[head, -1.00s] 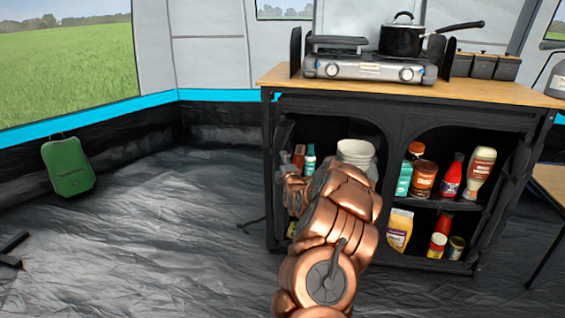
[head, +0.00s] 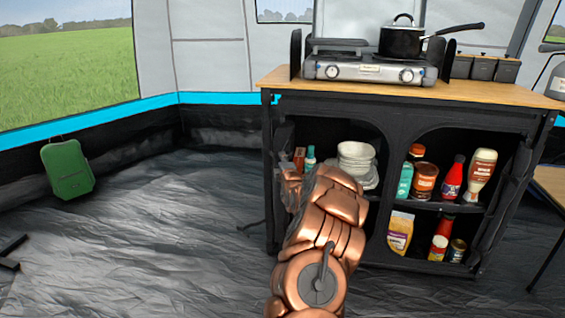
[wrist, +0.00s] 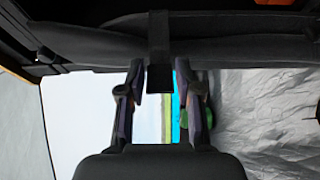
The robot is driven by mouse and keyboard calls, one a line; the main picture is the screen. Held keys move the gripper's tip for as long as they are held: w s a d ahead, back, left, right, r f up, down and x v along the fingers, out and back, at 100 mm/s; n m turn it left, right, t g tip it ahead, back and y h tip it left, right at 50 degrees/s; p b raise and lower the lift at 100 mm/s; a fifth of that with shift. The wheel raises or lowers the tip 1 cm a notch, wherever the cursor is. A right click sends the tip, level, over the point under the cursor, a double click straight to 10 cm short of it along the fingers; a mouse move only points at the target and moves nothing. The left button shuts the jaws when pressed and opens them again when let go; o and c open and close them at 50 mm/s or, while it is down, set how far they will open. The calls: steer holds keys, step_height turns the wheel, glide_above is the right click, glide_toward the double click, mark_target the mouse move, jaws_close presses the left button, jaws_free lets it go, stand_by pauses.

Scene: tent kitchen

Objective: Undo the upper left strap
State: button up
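The black cabinet (head: 395,150) stands right of centre in the head view, with two open-fronted halves. In the wrist view a dark strap (wrist: 159,38) crosses a dark rolled fabric band (wrist: 95,48), and its end hangs between my fingers. My gripper (wrist: 160,85) is open, with one finger on each side of the strap end and small gaps visible. In the head view my gripper (head: 291,182) is at the left edge of the cabinet's left half, partly hidden by my copper-coloured arm. The strap itself cannot be made out in the head view.
A stove (head: 368,68) with a black pot (head: 402,40) stands on the wooden top (head: 480,95). White bowls (head: 356,157), bottles and jars fill the shelves. A green bag (head: 67,169) leans at the tent's left wall. The floor left of the cabinet is mostly clear.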

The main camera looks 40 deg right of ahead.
jaws_close()
